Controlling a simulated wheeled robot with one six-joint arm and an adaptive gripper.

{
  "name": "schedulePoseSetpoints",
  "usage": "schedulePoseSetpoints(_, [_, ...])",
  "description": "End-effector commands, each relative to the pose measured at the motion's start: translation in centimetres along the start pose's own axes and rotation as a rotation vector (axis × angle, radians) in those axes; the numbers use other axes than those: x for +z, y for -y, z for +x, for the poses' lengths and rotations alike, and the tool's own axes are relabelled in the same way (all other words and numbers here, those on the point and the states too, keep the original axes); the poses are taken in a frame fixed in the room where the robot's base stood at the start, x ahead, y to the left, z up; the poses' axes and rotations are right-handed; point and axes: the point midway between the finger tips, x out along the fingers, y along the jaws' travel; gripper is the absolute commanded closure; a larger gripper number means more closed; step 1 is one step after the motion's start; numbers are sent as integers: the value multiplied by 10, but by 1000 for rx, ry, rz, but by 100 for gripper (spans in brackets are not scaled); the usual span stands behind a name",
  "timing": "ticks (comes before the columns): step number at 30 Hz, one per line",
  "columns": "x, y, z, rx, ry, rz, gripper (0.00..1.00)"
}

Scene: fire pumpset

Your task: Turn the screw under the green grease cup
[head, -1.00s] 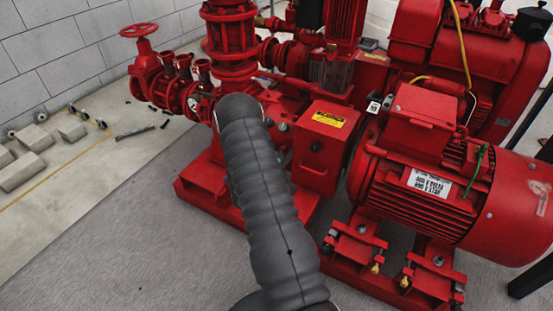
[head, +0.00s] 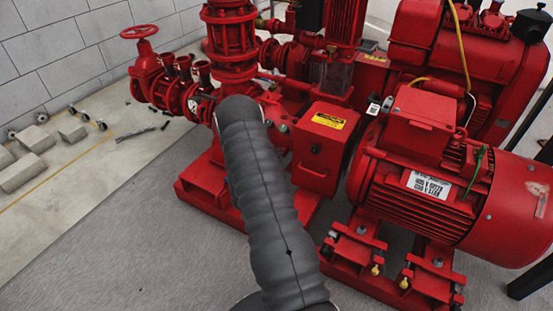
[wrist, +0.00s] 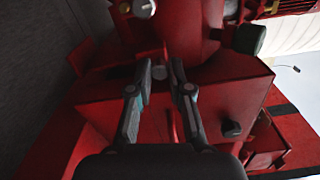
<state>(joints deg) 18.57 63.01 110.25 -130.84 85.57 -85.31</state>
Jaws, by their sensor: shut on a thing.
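In the wrist view my gripper (wrist: 161,66) reaches up the picture with its two fingers close together. A small grey screw head (wrist: 159,73) shows between the fingertips, against the red pump housing, and the fingers are shut on it. A dark green cup-like knob (wrist: 250,39) sticks out of the red casing to the upper right, apart from the fingers. A grey round fitting (wrist: 143,8) is at the top edge. In the head view my arm hides the gripper and the screw. A small grey-green knob (head: 283,127) shows just right of my arm.
A red box with a yellow label (head: 328,121) stands right of my arm. The large red motor (head: 430,190) is further right. A red handwheel (head: 139,32) and pipes are at the left. Concrete blocks (head: 23,171) lie by the wall. Grey floor is clear at lower left.

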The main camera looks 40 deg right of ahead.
Motion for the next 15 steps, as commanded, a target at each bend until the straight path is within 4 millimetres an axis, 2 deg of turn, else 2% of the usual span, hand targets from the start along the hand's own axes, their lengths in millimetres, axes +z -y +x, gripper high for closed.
schedulePoseSetpoints(15, [0, 0, 0, 0, 1, -93, 100])
